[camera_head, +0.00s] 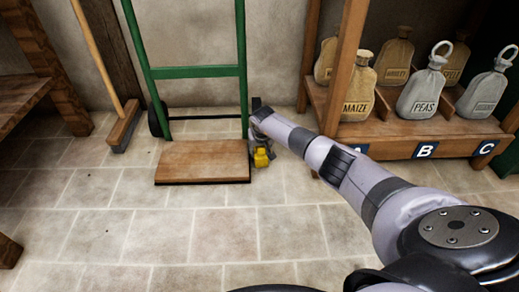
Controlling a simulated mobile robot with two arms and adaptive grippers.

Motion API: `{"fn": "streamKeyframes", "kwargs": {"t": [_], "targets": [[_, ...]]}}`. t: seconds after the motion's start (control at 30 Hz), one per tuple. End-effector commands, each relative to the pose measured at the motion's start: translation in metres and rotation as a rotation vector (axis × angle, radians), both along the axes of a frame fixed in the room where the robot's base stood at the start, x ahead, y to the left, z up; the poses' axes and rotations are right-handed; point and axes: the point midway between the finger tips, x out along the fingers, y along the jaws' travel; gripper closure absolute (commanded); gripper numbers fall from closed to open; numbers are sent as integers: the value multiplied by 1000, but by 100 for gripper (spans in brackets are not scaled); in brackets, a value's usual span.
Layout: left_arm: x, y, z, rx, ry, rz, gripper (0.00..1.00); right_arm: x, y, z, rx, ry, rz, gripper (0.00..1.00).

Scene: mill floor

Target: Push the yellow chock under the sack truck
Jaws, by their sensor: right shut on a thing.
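The sack truck (202,162) stands against the back wall, with a green frame and a wooden toe plate on the floor. The yellow chock (262,157) is at the right side of the truck, close to the toe plate's right edge. My right gripper (260,146) reaches down there and is shut on the chock, partly covering it. I cannot tell whether the chock touches the wheel or the floor. My left gripper is not in view.
A broom (124,127) leans on the wall left of the truck. A wooden shelf (400,148) at the right holds several labelled sacks (358,92). Wooden furniture (22,92) stands at the left edge. The tiled floor in front of the truck is clear.

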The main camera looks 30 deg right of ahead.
Motion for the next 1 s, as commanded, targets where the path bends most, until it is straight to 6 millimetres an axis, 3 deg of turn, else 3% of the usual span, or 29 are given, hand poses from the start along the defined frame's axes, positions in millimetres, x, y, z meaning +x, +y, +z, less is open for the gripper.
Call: {"fn": "streamKeyframes", "kwargs": {"t": [0.27,0.3,0.6,1.0], "targets": [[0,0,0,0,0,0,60,6,3,4,2,-20,7,100],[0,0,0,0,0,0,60,6,3,4,2,-20,7,58],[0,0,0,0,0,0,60,5,4,4,5,-18,7,38],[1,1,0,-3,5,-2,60,3,6,1,8,-11,7,37]]}}
